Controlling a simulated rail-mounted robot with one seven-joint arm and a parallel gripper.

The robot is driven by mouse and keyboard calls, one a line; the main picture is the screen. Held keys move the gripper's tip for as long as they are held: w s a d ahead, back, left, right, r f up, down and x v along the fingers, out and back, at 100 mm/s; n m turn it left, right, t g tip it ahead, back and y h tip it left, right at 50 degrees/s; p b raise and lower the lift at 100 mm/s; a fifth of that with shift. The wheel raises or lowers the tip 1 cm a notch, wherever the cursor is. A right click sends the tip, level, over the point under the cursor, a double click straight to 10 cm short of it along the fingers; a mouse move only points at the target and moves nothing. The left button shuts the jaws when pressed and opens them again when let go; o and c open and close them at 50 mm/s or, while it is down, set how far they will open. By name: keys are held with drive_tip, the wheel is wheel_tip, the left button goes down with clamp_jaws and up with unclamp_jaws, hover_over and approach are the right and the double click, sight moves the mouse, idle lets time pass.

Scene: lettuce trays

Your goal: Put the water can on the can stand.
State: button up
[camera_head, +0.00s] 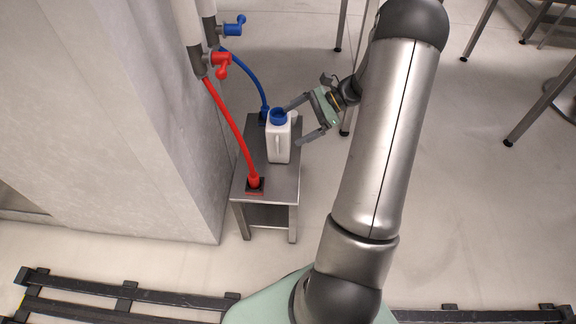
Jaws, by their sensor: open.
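A white can (279,143) with a blue cap and a side handle stands upright on a small metal stand (265,188). It is between a red hose end and a blue hose end on the stand's top. My gripper (296,121) reaches in from the right at the can's height. Its fingers are spread apart, one near the blue cap and one in front of the can's right side. I cannot tell whether either finger touches the can. The far part of the stand's top is partly hidden by the can and gripper.
A red hose (236,130) and a blue hose (249,66) run from valves on pipes down to the stand. A grey wall (130,110) rises close on the left. Black rails (120,300) cross the floor in front. Table legs (540,105) stand at the right.

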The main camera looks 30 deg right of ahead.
drive_tip(key=s+a+r+n+g+h, duration=0.3)
drive_tip(key=s+a+n, duration=0.2)
drive_tip(key=a, duration=0.1)
drive_tip(key=s+a+r+n+g+h, duration=0.2)
drive_tip(key=s+a+r+n, duration=0.1)
drive_tip(key=s+a+n, duration=0.3)
drive_tip(key=s+a+r+n+t+h, duration=0.1)
drive_tip(key=s+a+n+h, duration=0.3)
drive_tip(key=s+n+h, duration=0.2)
drive_tip(key=s+n, duration=0.2)
drive_tip(key=s, duration=0.2)
drive_tip(key=shift+s+r+n, duration=0.2)
drive_tip(key=shift+n, duration=0.1)
